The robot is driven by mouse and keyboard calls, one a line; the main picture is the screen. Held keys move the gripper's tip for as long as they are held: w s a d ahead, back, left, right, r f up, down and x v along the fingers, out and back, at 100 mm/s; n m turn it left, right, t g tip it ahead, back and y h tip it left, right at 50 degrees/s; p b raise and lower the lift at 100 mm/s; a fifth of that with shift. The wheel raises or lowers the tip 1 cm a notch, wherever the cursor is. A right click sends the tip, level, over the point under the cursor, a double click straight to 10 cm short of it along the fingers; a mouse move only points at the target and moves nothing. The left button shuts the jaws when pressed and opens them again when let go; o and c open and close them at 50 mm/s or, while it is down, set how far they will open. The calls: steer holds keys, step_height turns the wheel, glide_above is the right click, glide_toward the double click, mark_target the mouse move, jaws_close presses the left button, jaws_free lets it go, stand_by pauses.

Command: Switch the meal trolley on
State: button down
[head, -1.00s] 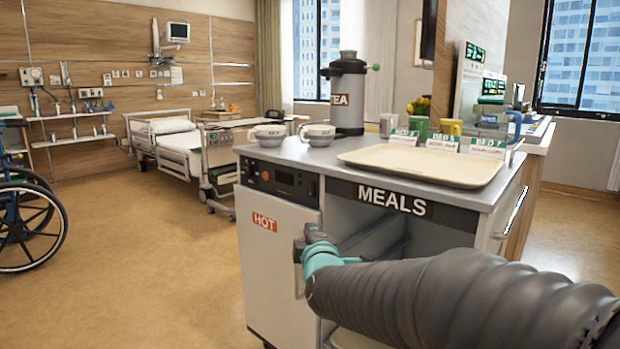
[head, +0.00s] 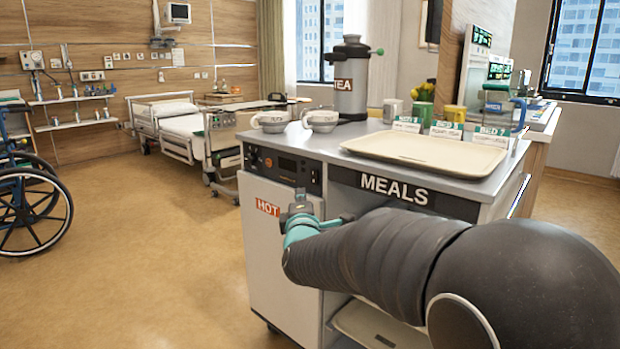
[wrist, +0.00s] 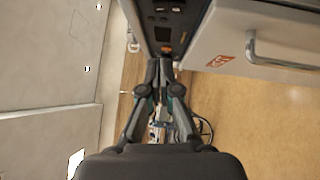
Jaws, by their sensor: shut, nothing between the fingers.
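The meal trolley (head: 420,230) stands in front of me, with a grey top and a "MEALS" sign. Its dark control panel (head: 287,166) sits at the upper left of the front, with an orange knob and a small display. The panel also shows in the wrist view (wrist: 166,22), where the switches are too small to tell apart. My gripper (head: 300,196) is shut and empty, just below the panel and in front of the "HOT" door (head: 268,250). In the wrist view its fingertips (wrist: 160,66) meet below the panel's edge; I cannot tell whether they touch it.
The door handle (wrist: 255,55) sticks out beside my gripper. A wheelchair (head: 30,210) and bed (head: 180,125) are at left; floor between is clear.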

glide_toward(310, 171)
steer(key=w+a, duration=0.3)
steer(key=shift+w+d+r+p, duration=0.15)
steer(key=shift+w+d, duration=0.2)
steer(key=shift+w, duration=0.2)
steer(key=shift+w+d+p, duration=0.15)
steer(key=shift+w+d, duration=0.2)
steer(key=shift+w, duration=0.2)
steer(key=shift+w+d+r+p, duration=0.15)
steer(key=shift+w+d, duration=0.2)
steer(key=shift+w, duration=0.2)
